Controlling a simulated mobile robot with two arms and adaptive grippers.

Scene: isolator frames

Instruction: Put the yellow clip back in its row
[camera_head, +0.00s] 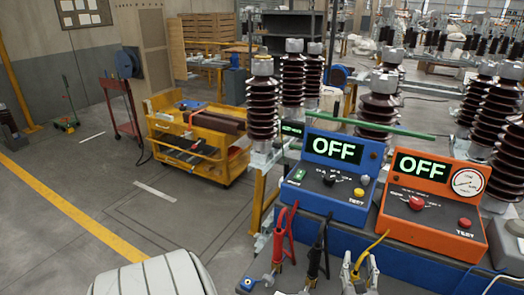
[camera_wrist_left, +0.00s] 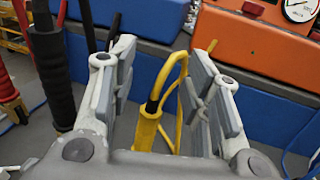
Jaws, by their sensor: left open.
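The yellow clip (camera_head: 369,252) stands at the right end of a row with a red clip (camera_head: 283,235) and a black clip (camera_head: 317,252), in front of the test boxes. My left gripper (camera_head: 360,270) is at the yellow clip, with its pale fingers on either side. In the left wrist view the yellow clip (camera_wrist_left: 148,128) lies between the open fingers, nearer the left one; I cannot tell whether it touches. Its lower end is hidden by the gripper. My right gripper is not in view.
A blue test box (camera_head: 334,190) and an orange test box (camera_head: 433,232), both reading OFF, stand just behind the clips. Brown insulators rise behind them. A yellow tool cart (camera_head: 190,150) stands to the left.

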